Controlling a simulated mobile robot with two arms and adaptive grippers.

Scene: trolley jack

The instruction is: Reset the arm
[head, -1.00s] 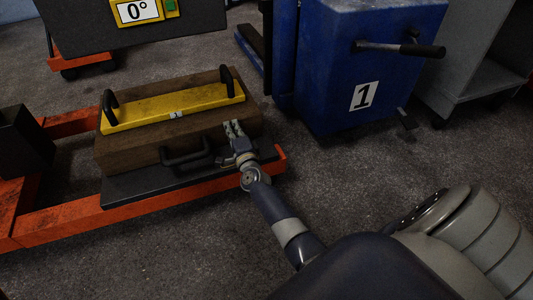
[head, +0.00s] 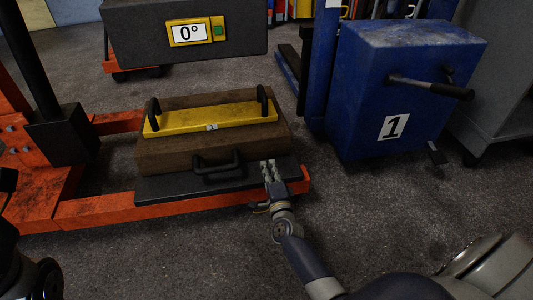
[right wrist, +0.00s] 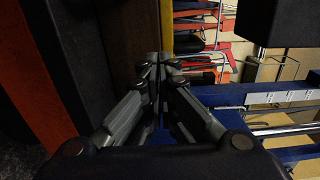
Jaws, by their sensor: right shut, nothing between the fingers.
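My right gripper (head: 268,168) is shut and empty. In the head view its fingertips are at the right end of the black plate (head: 160,188), right of the plate's black handle (head: 218,168); I cannot tell whether they touch it. In the right wrist view the fingers (right wrist: 160,62) meet at their tips with nothing between them. A brown wooden block (head: 165,158) sits on the plate, with a yellow bar (head: 185,121) with two black handles on top. My left gripper is not seen.
The orange trolley jack frame (head: 110,208) carries the plate. A dark panel (head: 130,35) reading 0° is behind it. A blue box (head: 365,120) marked 1, with a lever (head: 430,87), stands to the right. The carpet (head: 370,215) between them and me is open.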

